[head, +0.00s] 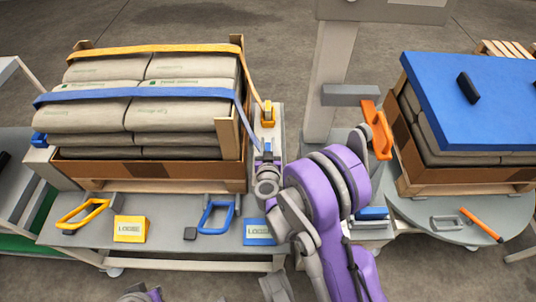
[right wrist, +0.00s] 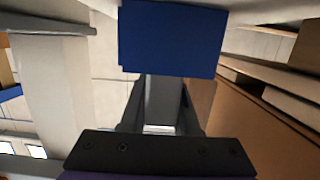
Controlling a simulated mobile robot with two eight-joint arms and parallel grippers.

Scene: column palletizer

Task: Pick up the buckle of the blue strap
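The blue strap (head: 140,93) runs over the stacked sacks and slopes down at the right to a small blue buckle (head: 267,147), mostly hidden by my right gripper. My right gripper (head: 267,158) points at that buckle, right against it in the head view. In the right wrist view a large blue block (right wrist: 172,40), seemingly the buckle, covers the fingertips of my right gripper (right wrist: 162,85). The fingers stand apart with a grey surface between them; whether they press on the blue block is hidden. My left gripper is not in view.
A yellow strap (head: 150,50) ends at a yellow buckle (head: 268,115) just behind. The pallet's brown carton wall (head: 150,169) stands close left of my gripper. Yellow (head: 83,214) and blue handles (head: 217,217) lie on the table front. A blue-topped stack (head: 490,100) stands right.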

